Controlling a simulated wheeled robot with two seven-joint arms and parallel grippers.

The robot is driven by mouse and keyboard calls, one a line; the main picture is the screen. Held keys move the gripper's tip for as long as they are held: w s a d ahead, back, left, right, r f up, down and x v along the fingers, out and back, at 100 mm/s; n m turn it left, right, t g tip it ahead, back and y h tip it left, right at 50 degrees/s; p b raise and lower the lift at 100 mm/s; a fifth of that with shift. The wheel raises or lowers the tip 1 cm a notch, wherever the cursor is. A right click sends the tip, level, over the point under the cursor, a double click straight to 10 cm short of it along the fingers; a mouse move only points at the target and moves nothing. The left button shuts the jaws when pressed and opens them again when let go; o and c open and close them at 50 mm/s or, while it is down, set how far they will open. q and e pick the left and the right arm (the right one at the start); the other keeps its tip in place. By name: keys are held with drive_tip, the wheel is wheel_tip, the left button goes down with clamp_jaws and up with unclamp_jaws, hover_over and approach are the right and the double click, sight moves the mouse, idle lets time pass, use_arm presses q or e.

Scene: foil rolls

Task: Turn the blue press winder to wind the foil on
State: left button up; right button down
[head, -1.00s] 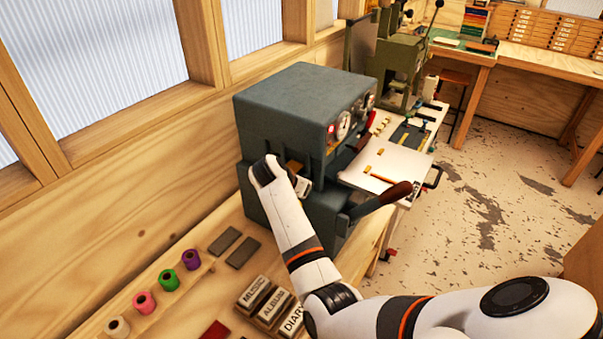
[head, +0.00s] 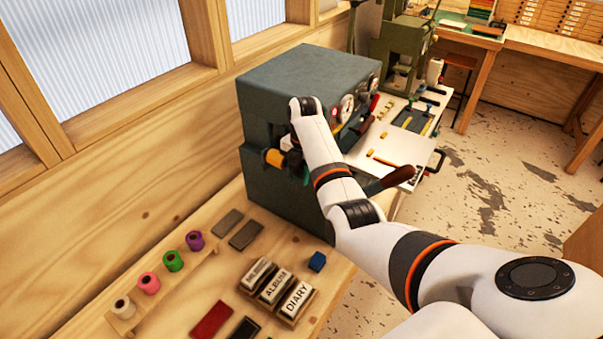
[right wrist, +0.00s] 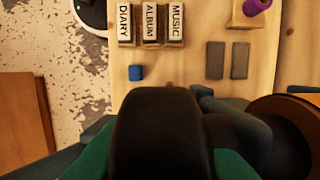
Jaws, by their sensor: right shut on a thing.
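The blue-grey press (head: 300,85) stands on the bench against the wall. A gold-orange foil roll (head: 274,157) sits in the open gap on its left side; the roll also shows large at the lower right of the right wrist view (right wrist: 290,125). My right gripper (head: 303,162) is at this gap, just right of the roll, mostly hidden behind my own wrist. In the right wrist view it is shut on a dark, rounded winder part (right wrist: 158,125) with green at both sides. The exact contact is hidden. My left gripper is not in view.
A rack with several coloured rolls (head: 173,261), grey bars (head: 245,234), labelled stamp blocks (head: 275,287) and a small blue block (head: 317,262) lie on the bench left and in front. The press's brown-handled lever (head: 388,180) sticks out to the right near my forearm.

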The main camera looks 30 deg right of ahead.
drive_tip(key=shift+s+a+f+y, duration=0.1)
drive_tip(key=shift+y, duration=0.3)
idle(0.3)
drive_tip(key=c, duration=1.2)
unclamp_jaws()
drive_tip(key=shift+c, duration=0.2)
drive_tip(key=shift+s, duration=0.1)
drive_tip(key=shift+r, duration=0.25)
